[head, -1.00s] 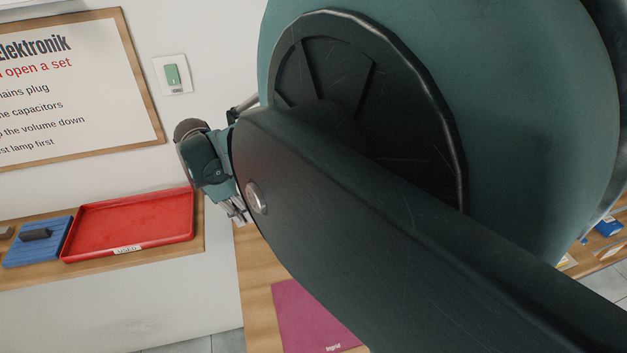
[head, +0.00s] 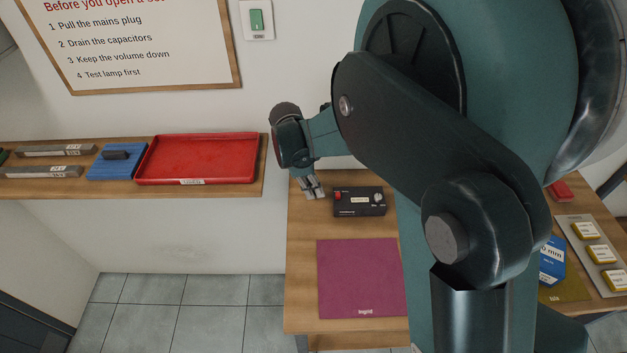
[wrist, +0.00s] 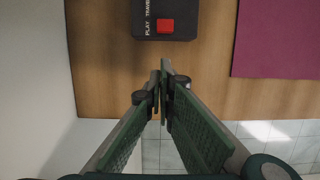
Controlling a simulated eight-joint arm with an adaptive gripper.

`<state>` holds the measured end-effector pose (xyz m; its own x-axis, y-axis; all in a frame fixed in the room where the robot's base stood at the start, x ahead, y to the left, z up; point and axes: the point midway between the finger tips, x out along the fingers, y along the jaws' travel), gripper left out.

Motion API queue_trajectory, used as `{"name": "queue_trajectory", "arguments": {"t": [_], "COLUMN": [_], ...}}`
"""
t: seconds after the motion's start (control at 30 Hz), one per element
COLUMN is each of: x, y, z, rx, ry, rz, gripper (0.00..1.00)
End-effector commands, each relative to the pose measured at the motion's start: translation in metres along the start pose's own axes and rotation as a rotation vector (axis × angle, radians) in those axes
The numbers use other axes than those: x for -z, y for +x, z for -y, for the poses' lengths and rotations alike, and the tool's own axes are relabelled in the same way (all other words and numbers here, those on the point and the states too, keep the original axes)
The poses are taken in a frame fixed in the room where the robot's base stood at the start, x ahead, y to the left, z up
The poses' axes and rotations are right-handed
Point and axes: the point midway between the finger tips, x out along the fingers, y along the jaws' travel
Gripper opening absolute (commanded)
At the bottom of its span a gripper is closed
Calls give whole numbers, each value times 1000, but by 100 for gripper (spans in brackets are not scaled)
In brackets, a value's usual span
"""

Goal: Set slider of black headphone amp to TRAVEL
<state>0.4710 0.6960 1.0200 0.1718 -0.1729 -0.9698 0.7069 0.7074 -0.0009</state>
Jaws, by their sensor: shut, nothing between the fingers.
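The black headphone amp (head: 360,208) lies on the wooden table, behind the purple mat. It has a red slider block (head: 338,196) at its left end and a round knob at its right. In the wrist view only one end of the amp (wrist: 182,33) shows at the top, cut off by the edge. There the red block (wrist: 166,26) sits beside the printed word PLAY, and TRAVEL is printed farther up. My gripper (head: 317,194) is just left of the amp. In the wrist view my gripper (wrist: 161,76) is shut and empty, its tips apart from the amp.
A purple mat (head: 360,278) lies in front of the amp. A wall shelf on the left holds a red tray (head: 198,158), a blue block (head: 108,168) and grey bars. A wall stands close behind the table. Yellow-labelled items lie at the right.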

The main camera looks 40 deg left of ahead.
Motion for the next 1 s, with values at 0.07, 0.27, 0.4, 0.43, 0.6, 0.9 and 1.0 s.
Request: {"name": "queue_trajectory", "arguments": {"t": [0.07,0.27,0.4,0.43,0.6,0.9,1.0], "x": [-11,-26,-30,-30,-31,-42,-53], "y": [1,5,6,6,6,11,14], "z": [1,1,1,1,0,0,0], "rx": [0,0,0,0,0,0,0], "ry": [2,1,1,1,0,2,2], "rz": [0,0,0,0,0,0,0], "gripper": [0,0,0,0,0,0,0]}}
